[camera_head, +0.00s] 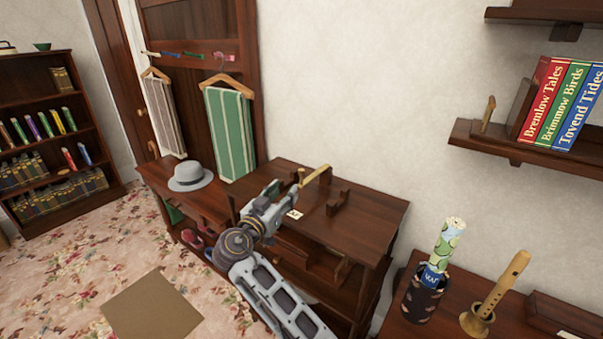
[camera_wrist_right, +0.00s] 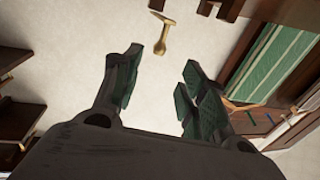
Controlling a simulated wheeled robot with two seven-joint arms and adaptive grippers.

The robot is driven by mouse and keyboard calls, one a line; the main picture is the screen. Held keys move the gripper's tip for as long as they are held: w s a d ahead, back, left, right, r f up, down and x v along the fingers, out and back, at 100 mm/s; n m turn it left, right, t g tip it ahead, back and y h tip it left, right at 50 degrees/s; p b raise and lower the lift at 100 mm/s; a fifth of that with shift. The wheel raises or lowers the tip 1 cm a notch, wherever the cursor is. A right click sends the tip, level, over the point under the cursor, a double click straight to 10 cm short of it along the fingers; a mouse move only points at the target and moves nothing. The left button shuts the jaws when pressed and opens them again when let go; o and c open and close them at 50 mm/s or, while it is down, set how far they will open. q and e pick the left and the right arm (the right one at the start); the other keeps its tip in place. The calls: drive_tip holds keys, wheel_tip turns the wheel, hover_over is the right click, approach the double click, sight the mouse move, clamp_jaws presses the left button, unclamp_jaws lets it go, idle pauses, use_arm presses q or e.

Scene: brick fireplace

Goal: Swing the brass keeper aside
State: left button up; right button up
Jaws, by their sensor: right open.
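The brass keeper (camera_head: 316,175) is a small golden bar near the back of the dark wooden cabinet top, beside dark wooden blocks. My right gripper (camera_head: 290,186) is over the left part of that top, just short of the keeper. In the right wrist view, the keeper (camera_wrist_right: 160,40) shows beyond and between the spread fingertips of my right gripper (camera_wrist_right: 160,64), with a gap to both. The gripper is open and empty. Part of the keeper's near end may be hidden behind the fingers in the head view. My left gripper is not in view.
The cabinet (camera_head: 370,215) stands against the wall. A grey hat (camera_head: 190,176) sits on the lower bench to its left, below a green striped cloth (camera_head: 230,135) on a hanger. Wall shelves hold books (camera_head: 560,100).

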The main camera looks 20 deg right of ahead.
sight(300, 174)
drive_tip(key=p+x, duration=0.2)
drive_tip(key=x, duration=0.9)
drive_tip(key=shift+w+d+r, duration=0.1)
drive_tip(key=shift+w, duration=0.05)
drive_tip(key=shift+w+d+p, duration=0.4)
drive_tip(key=shift+w+d, duration=0.1)
drive_tip(key=shift+w, duration=0.05)
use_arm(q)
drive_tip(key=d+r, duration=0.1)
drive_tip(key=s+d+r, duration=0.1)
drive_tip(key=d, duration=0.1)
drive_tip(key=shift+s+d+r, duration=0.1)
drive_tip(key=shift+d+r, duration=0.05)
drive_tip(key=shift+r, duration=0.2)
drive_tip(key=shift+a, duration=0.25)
use_arm(e)
drive_tip(key=shift+c, duration=0.4)
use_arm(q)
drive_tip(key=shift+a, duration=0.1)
use_arm(e)
clamp_jaws()
